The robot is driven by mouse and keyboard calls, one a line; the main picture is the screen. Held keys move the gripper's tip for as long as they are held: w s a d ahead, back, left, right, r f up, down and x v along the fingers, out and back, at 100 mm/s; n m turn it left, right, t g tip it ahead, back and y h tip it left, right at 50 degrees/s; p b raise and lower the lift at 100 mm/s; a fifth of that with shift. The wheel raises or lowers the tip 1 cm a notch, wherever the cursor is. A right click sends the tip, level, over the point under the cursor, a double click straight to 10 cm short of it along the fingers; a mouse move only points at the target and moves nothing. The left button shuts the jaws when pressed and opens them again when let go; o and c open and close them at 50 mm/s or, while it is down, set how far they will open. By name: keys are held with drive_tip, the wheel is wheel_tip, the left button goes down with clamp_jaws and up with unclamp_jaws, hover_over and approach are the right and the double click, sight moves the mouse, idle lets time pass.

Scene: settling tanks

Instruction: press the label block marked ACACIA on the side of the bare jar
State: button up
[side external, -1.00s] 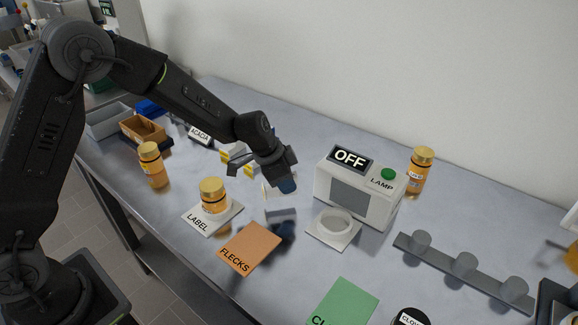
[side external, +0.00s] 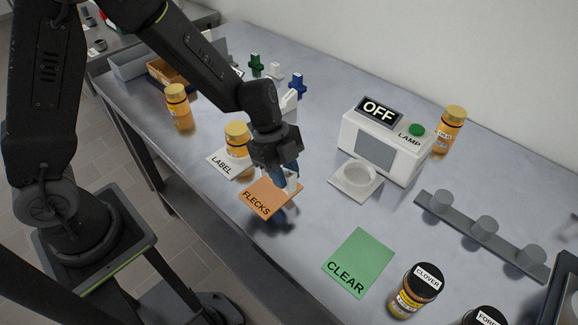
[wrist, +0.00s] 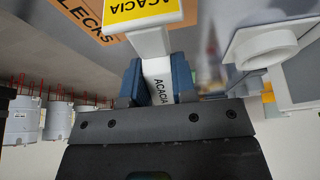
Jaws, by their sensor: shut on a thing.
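The ACACIA label block (wrist: 158,70) is a white piece with a yellow face printed ACACIA. My gripper (wrist: 158,83) is shut on its stem between two blue fingers. In the side view my gripper (side external: 286,176) holds the block (side external: 292,183) above the orange FLECKS card, pointing down. A gold-capped amber jar (side external: 236,142) with no label visible on its side stands upright on the white LABEL pad (side external: 222,164), just left of my gripper and apart from the block. My wrist partly hides the pad's right side.
The FLECKS card (side external: 262,200) and green CLEAR card (side external: 358,262) lie flat. A round-ringed stand (side external: 355,182) sits before the OFF lamp box (side external: 385,145). Other jars stand at left (side external: 178,107), right (side external: 450,130) and front (side external: 415,290). A pegged rail (side external: 480,236) lies right.

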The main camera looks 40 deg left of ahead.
drive_tip(key=shift+w+a, duration=0.15)
drive_tip(key=shift+a, duration=1.7)
drive_tip(key=shift+w+a, duration=0.15)
drive_tip(key=shift+a, duration=1.7)
drive_tip(key=shift+a, duration=0.5)
drive_tip(key=shift+d, duration=0.1)
drive_tip(key=shift+s+d, duration=0.2)
drive_tip(key=shift+d, duration=2.75)
